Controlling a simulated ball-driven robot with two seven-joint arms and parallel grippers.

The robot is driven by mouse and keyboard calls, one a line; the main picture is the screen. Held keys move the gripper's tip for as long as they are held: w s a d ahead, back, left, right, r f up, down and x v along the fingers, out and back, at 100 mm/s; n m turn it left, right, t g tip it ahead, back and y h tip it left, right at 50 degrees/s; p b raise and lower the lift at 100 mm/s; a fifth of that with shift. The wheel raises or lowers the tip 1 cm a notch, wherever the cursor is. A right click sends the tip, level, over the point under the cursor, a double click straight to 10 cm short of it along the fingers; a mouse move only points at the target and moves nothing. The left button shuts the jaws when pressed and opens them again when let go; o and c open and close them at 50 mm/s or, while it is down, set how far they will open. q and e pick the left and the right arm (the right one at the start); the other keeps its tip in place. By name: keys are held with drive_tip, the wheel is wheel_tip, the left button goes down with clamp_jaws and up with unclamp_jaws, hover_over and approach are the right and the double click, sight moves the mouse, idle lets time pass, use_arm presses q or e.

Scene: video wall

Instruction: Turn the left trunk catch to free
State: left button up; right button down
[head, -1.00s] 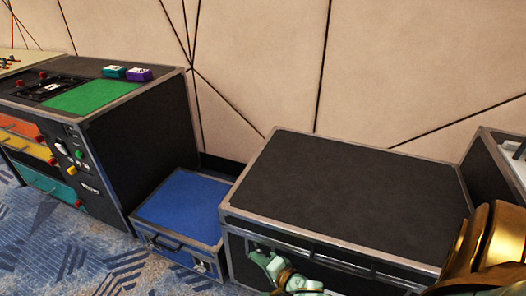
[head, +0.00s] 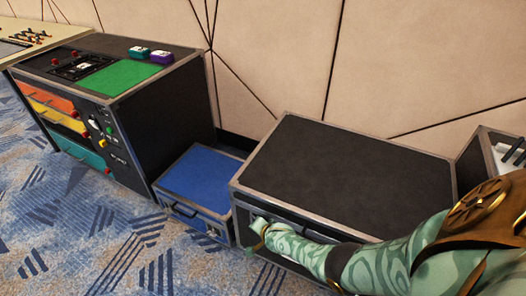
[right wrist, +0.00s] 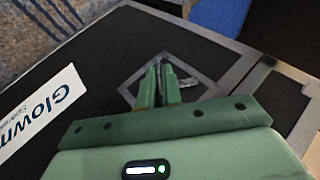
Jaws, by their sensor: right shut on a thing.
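The black trunk (head: 345,170) with grey metal edges stands shut against the wall in the head view. Its front face fills much of the right wrist view (right wrist: 105,60). A grey diamond-shaped catch plate (right wrist: 130,88) sits on that face, with a small silver catch (right wrist: 188,82) at its middle. My right gripper (right wrist: 160,66) is shut on the catch, its fingers covering part of it. In the head view my right gripper (head: 258,232) is at the left part of the trunk's front; the catch is hidden there. My left gripper is not in view.
A low blue-topped case (head: 200,180) stands just left of the trunk. A black cabinet (head: 165,120) with coloured drawers stands further left. A white label (right wrist: 45,108) is on the trunk face. The patterned carpet (head: 60,220) in front is clear.

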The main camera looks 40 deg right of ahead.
drive_tip(key=shift+w+d+r+g+h, duration=0.15)
drive_tip(key=shift+d+g+h, duration=0.15)
drive_tip(key=shift+g, duration=0.6)
drive_tip(key=shift+n+g+h+b, duration=0.3)
drive_tip(key=shift+n+g, duration=0.1)
drive_tip(key=shift+g, duration=0.3)
drive_tip(key=shift+w+g+h+b, duration=0.2)
drive_tip(key=shift+g+h+b, duration=0.2)
drive_tip(key=shift+g+b, duration=0.6)
drive_tip(key=shift+n+g, duration=0.3)
drive_tip(key=shift+g, duration=0.1)
drive_tip(key=shift+w, duration=0.1)
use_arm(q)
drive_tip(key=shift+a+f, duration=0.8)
use_arm(e)
drive_tip(key=shift+r+g+h, duration=0.15)
drive_tip(key=shift+g+h, duration=0.15)
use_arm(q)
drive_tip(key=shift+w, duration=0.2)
use_arm(e)
drive_tip(key=shift+w, duration=0.1)
drive_tip(key=c, duration=1.6)
unclamp_jaws()
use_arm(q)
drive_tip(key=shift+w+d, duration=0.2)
use_arm(e)
drive_tip(key=shift+a, duration=0.1)
